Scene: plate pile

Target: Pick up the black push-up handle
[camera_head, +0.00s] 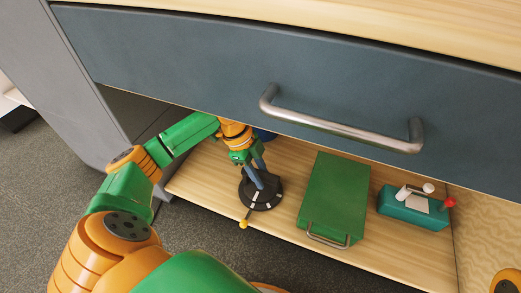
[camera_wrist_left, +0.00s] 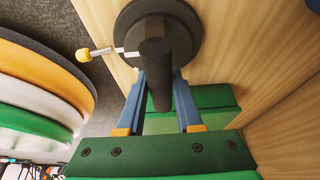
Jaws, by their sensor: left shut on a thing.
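The black push-up handle (camera_wrist_left: 157,82) has a dark foam grip rising from a round black base (camera_wrist_left: 190,40). In the head view its base (camera_head: 265,199) rests on the wooden shelf beneath the drawer. A yellow-tipped pin sticks out at its side. My left gripper (camera_head: 259,178) reaches down over it. In the wrist view the two blue fingers of this left gripper (camera_wrist_left: 159,78) are on either side of the foam grip, shut on it. In the head view the arm and fingers hide most of the grip. My right gripper is not in view.
A green box (camera_head: 335,190) with a metal handle lies right of the push-up handle on the shelf (camera_head: 287,222). A teal device (camera_head: 412,209) with a red knob stands farther right. The grey-blue drawer front (camera_head: 220,75) with its metal pull (camera_head: 340,130) overhangs the shelf.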

